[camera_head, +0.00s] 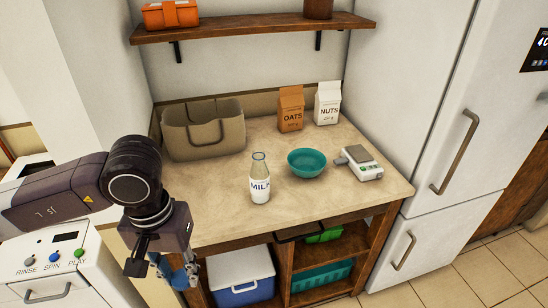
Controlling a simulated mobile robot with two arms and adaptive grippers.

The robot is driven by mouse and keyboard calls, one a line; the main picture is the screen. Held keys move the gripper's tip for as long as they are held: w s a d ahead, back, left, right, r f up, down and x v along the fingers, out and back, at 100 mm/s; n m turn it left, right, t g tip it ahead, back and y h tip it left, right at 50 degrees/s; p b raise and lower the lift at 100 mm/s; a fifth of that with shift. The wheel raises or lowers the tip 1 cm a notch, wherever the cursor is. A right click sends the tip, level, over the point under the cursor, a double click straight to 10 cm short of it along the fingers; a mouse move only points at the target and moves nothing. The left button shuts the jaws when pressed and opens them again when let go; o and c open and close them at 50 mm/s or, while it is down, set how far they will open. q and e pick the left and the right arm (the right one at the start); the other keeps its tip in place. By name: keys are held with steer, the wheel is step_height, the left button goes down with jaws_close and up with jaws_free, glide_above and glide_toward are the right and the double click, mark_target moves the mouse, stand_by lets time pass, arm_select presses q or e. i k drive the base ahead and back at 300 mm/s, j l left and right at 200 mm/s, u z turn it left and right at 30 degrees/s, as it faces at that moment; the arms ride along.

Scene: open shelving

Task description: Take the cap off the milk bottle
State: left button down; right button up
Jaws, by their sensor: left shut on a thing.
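The milk bottle (260,182) stands upright on the wooden counter, a clear glass bottle with a white label reading MILK. Its mouth shows a bluish rim, and no cap sits on it. My left gripper (162,270) is at the lower left, in front of the counter's front left corner, well apart from the bottle. My right gripper is not in view.
A fabric basket (202,130), an OATS bag (290,108) and a NUTS bag (327,103) stand behind. A fridge (430,110) borders the right. The counter (215,205) is clear left of the bottle.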

mark_target(259, 174)
steer(key=i+l, duration=0.85)
steer(key=l, duration=0.25)
steer(key=i+l+u, duration=0.1)
steer(key=i, duration=0.55)
